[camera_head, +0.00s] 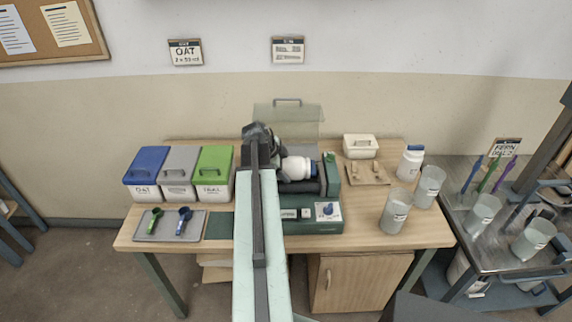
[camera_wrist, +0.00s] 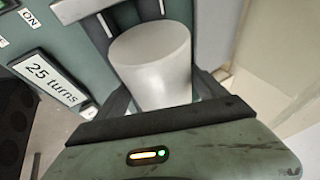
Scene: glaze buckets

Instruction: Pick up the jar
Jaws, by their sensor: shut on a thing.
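A white jar (camera_head: 298,168) lies on its side over the green roller machine (camera_head: 331,174) in the middle of the table. In the wrist view, the plain round end and side of the white jar (camera_wrist: 153,68) fill the space between my fingers. My gripper (camera_wrist: 163,88) is shut on the jar, one dark finger on each side. In the head view my arm hides part of the machine. I cannot tell whether the jar touches the rollers. A second white jar (camera_head: 410,163) with a blue lid stands upright at the table's right.
Blue, grey and green lidded bins (camera_head: 178,174) stand at the left, behind a tray (camera_head: 170,225) with scoops. Translucent cups (camera_head: 394,212) stand at the right edge. A clear raised cover (camera_head: 289,121) is behind the machine. A metal cart (camera_head: 480,235) adjoins the table's right.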

